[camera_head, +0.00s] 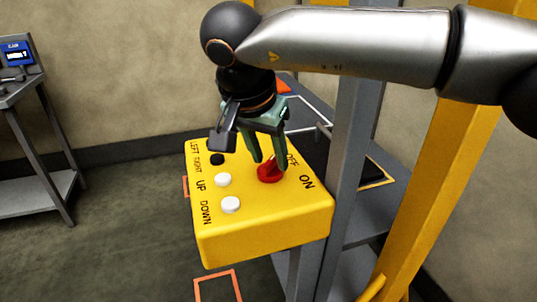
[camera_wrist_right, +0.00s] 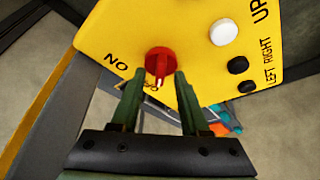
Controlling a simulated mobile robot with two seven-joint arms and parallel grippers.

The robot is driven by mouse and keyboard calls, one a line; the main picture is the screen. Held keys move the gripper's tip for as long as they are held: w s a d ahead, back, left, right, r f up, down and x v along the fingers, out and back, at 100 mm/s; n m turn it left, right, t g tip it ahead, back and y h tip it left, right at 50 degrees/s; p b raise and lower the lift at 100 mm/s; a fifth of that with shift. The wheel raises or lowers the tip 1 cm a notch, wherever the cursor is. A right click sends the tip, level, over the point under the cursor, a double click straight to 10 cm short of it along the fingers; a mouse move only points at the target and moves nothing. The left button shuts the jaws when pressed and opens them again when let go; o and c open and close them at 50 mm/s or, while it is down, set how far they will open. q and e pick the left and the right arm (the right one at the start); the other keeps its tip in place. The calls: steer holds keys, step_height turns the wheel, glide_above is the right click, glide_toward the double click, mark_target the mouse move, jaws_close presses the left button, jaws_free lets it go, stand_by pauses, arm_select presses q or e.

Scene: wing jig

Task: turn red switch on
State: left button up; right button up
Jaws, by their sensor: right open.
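The red switch (camera_head: 268,173) is a round knob with a raised handle on top of the yellow control box (camera_head: 262,226), near the OFF and ON labels. In the wrist view the red switch (camera_wrist_right: 160,60) has its handle pointing down toward the partly hidden OFF label, away from ON. My right gripper (camera_head: 270,163) is open with its green fingers pointing down at the switch. In the wrist view its fingertips (camera_wrist_right: 159,76) stand on either side of the handle's lower end; contact cannot be told. My left gripper is not in view.
The box also carries white buttons (camera_head: 231,204) and black buttons (camera_head: 217,159), labelled UP, DOWN, LEFT and RIGHT. A grey post (camera_head: 345,150) and a yellow beam (camera_head: 432,180) stand right of the box. A grey table (camera_head: 38,190) stands far left, with open floor between.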

jaws_close()
stand_by(0.3)
stand_by(0.3)
